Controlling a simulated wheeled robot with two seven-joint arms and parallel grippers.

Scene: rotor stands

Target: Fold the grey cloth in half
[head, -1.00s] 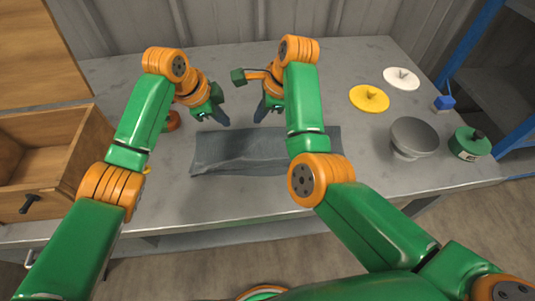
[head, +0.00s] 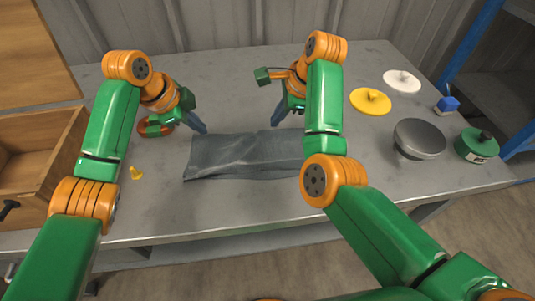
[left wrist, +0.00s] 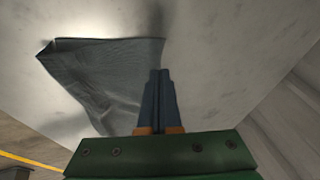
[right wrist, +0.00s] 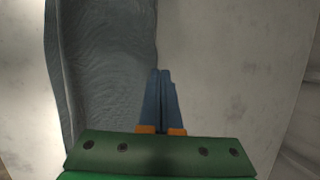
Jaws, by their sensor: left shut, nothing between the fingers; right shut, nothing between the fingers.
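The grey cloth (head: 240,157) lies on the table as a wide, narrow strip with a slightly rumpled top. Its right end is hidden behind my right arm in the head view. My left gripper (head: 204,130) is shut and empty, just beyond the cloth's far left corner. My right gripper (head: 275,122) is shut and empty, beyond the cloth's far edge. The cloth also shows in the left wrist view (left wrist: 95,75), left of the closed fingers (left wrist: 160,72). In the right wrist view the cloth (right wrist: 105,60) lies left of the closed fingers (right wrist: 160,72).
A wooden drawer box (head: 40,150) stands at the left, with a small yellow piece (head: 136,173) near it. At the right are a yellow disc (head: 370,101), a white disc (head: 402,81), a grey bowl (head: 419,138), a green container (head: 477,146) and a blue item (head: 447,103).

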